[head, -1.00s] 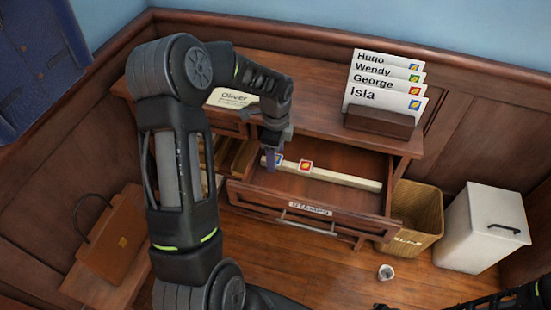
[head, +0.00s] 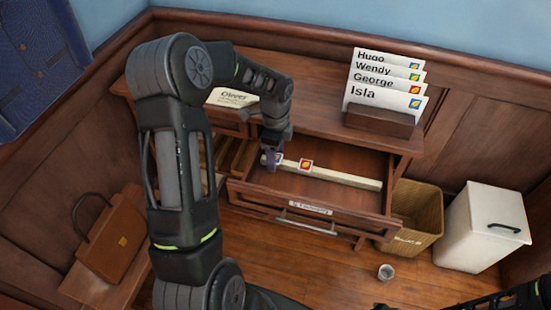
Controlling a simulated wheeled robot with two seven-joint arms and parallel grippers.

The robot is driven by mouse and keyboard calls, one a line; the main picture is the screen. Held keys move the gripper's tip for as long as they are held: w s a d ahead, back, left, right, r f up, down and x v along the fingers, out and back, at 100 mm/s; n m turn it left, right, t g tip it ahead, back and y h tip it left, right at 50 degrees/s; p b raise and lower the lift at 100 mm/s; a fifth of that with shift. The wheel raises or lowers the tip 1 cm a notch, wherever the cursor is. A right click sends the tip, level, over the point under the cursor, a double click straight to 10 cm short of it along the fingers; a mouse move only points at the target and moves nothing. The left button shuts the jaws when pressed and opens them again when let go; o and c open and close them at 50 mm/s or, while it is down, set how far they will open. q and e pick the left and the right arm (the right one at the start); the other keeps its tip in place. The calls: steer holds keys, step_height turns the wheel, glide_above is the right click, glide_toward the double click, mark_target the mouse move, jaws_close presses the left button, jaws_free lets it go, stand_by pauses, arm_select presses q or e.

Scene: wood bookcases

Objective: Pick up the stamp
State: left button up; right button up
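Two stamps stand on a pale rail (head: 345,179) inside the open drawer (head: 318,200). One stamp is red (head: 306,165). The other is blue (head: 279,158), at the rail's left end. My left gripper (head: 271,160) points down into the drawer, with its fingers right beside the blue stamp and partly over it. I cannot tell whether the fingers touch it or how far apart they are. My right arm shows only at the bottom right corner; its end (head: 475,303) is dark and cut off by the frame edge.
On the desk top stand a holder (head: 380,121) with several named envelopes (head: 385,95) and a flat envelope (head: 232,97) marked Oliver. A wicker bin (head: 415,212), a white cabinet (head: 485,228) and a small cup (head: 385,271) are at right. A brown briefcase (head: 115,240) is at left.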

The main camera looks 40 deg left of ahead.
arm_select(q)
steer(key=shift+c, duration=0.5)
jaws_close()
stand_by(0.3)
step_height(320, 180, up, 10)
steer(key=shift+r, duration=0.2)
stand_by(0.4)
stand_by(0.4)
